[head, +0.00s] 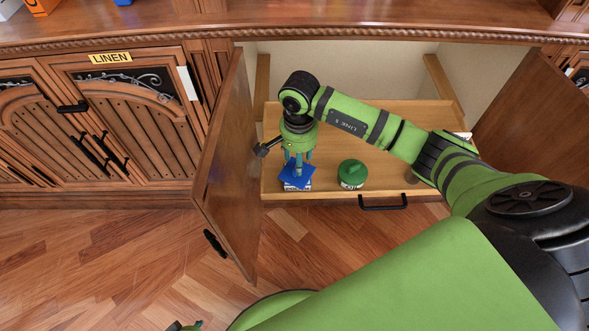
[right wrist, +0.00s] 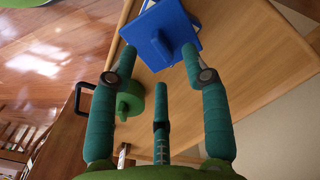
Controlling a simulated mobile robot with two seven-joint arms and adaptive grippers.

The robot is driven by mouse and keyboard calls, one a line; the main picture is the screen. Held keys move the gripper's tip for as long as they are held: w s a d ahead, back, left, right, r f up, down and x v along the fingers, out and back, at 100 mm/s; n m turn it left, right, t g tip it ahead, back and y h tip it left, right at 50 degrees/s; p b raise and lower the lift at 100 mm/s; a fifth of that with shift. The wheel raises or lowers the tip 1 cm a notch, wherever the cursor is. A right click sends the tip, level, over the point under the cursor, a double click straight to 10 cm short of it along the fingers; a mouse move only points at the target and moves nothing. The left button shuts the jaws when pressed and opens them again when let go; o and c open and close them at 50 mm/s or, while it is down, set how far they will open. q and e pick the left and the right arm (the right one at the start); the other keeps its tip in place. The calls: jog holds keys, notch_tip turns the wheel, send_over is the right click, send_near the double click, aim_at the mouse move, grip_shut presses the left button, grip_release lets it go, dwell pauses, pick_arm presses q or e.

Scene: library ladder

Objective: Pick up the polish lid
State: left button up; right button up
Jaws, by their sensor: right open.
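A blue square lid (head: 292,184) with an upright grip sits on a labelled container at the front left of the pulled-out wooden tray. A green round lid (head: 352,170) with a knob sits to its right on another labelled container. I cannot read either label, so I cannot tell which is the polish lid. My right gripper (head: 297,167) points down over the blue lid. In the right wrist view its fingers (right wrist: 159,62) are spread and empty, with the blue lid (right wrist: 180,25) just beyond the tips and the green lid (right wrist: 130,101) to the left. A small piece at the bottom edge may be my left gripper (head: 185,326).
The wooden tray (head: 420,180) with a black handle (head: 383,207) extends from an open cabinet. The left door (head: 228,165) stands open close beside my right gripper; the right door (head: 530,115) is open too. A counter (head: 150,28) runs above. The front floor is mostly clear.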

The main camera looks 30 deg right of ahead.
aim_at(288, 175)
notch_tip(288, 175, down, 4)
jog(key=shift+r, duration=0.2)
grip_shut()
